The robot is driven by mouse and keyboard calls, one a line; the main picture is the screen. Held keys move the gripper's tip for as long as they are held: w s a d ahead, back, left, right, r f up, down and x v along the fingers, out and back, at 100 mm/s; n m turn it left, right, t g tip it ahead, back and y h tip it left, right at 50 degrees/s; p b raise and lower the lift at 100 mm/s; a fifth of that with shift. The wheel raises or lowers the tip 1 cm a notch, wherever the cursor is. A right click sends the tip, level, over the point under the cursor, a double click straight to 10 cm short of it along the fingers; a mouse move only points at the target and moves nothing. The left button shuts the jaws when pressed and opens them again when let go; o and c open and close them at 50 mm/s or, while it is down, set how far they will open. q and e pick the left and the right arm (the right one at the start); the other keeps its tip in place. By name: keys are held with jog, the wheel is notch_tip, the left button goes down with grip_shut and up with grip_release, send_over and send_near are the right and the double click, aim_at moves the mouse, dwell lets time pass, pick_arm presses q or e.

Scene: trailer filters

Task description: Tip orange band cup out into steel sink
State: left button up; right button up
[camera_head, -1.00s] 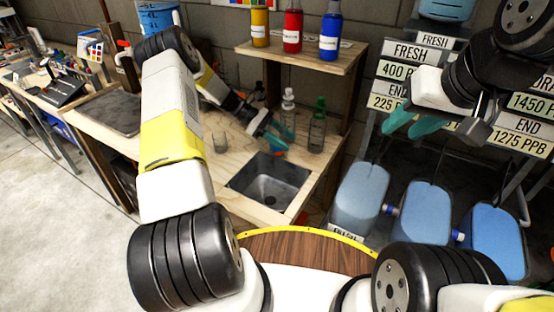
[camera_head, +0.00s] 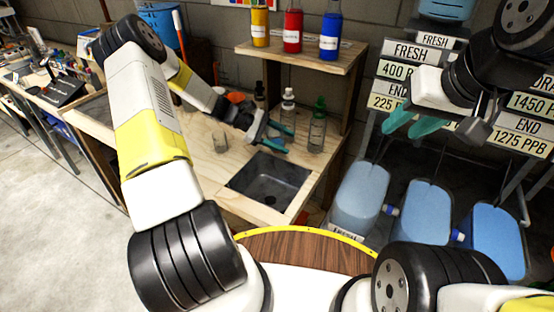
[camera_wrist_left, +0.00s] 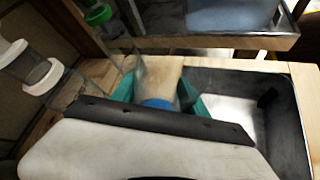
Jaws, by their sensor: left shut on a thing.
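My left gripper (camera_head: 279,139) is over the wooden bench, behind the steel sink (camera_head: 268,181). In the left wrist view its teal fingers (camera_wrist_left: 160,101) are shut around a clear cup (camera_wrist_left: 157,76) with blue at its near end. The orange band does not show on the held cup now, and the head view does not show the cup clearly. In the left wrist view the sink (camera_wrist_left: 290,135) lies just right of the gripper. My right gripper (camera_head: 408,127) is open and empty, in front of the signs at the right.
A green-topped glass vessel (camera_head: 317,132) and a white-capped bottle (camera_head: 287,106) stand close behind the left gripper. A small clear glass (camera_head: 220,141) stands left. A shelf (camera_head: 300,55) holds coloured bottles. Blue tanks (camera_head: 358,198) stand right of the bench.

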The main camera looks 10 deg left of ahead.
pick_arm(q)
jog(key=shift+s+f, duration=0.1)
jog(key=shift+s, duration=0.05)
jog(key=shift+s+r+m+t, duration=0.4)
jog(key=shift+s+m+t, duration=0.05)
jog(key=shift+m+t, duration=0.25)
jog(key=shift+w+f+m+t+h, duration=0.1)
jog(key=shift+f+m+t+h, duration=0.25)
jog(key=shift+m+t, duration=0.45)
jog(key=shift+f, duration=0.15)
jog(key=shift+w+f+m+t+h, duration=0.15)
jog(key=shift+f+m+t+h, duration=0.1)
jog(key=shift+f+m+t, duration=0.5)
jog(key=shift+f+m+t+p, duration=0.25)
jog(key=shift+f+m+p, duration=0.15)
jog(key=shift+m, duration=0.15)
dwell(0.5)
jog(key=shift+s+r+m+t+h, duration=0.4)
jog(key=shift+s+r+m, duration=0.2)
jog(key=shift+m, duration=0.1)
dwell(0.5)
jog(key=shift+s+f+m+t+h+p, duration=0.15)
jog(key=shift+s+f+m+t+h, duration=0.15)
jog(key=shift+m, duration=0.4)
jog(key=shift+s+f+m+t+h+p, duration=0.1)
jog(key=shift+f+m+t+h+p, duration=0.2)
jog(key=shift+m, duration=0.4)
dwell(1.8)
